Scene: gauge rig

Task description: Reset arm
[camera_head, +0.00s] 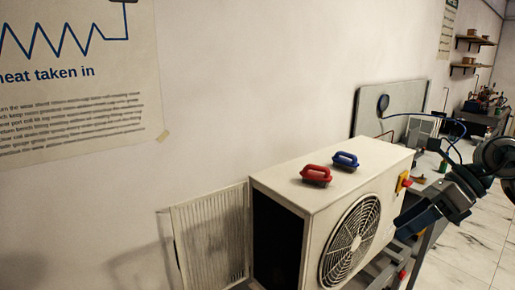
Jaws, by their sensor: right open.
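My right gripper (426,190) comes in from the right edge, in front of the right end of the white fan unit (290,188). It is open, and I see nothing between its fingers. Its lower finger overlaps the unit's right edge in the picture; I cannot tell whether they touch. A red handle-shaped piece (316,174) and a blue one (345,160) sit apart on top of the unit. My left gripper is not in view.
A yellow and red switch (402,181) is on the unit's right end. A finned panel (211,237) stands left of the unit. Behind are a grey board (408,98), a round dark gauge (383,103) and a blue hose (430,116). The tiled floor (480,235) at right looks clear.

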